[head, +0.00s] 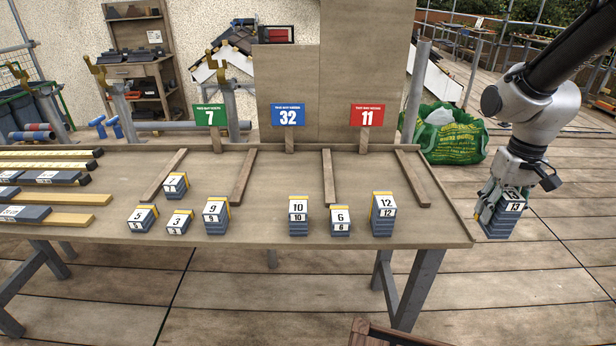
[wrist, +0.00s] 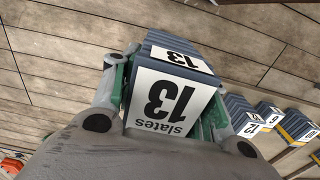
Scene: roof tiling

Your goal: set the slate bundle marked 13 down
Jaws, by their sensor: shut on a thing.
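The slate bundle marked 13 (head: 509,203) is a stack of blue-grey slates with white number labels. My gripper (head: 497,198) is shut on it. In the head view it is off the right end of the bench, with the deck boards behind it. In the wrist view the bundle (wrist: 165,97) fills the middle, its 13 labels upside down, with a green-padded finger on each side. Its underside is hidden in the wrist view. I cannot tell its exact height above the deck.
The wooden bench (head: 275,223) holds several bundles: 5, 3, 7 and 9 at left, bundle 10 (head: 298,216) and bundle 6 (head: 340,220) in the middle, bundle 12 (head: 383,214) nearest its right end. Wooden strips divide it below signs 7, 32 and 11 (head: 367,115). The right section's middle is clear.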

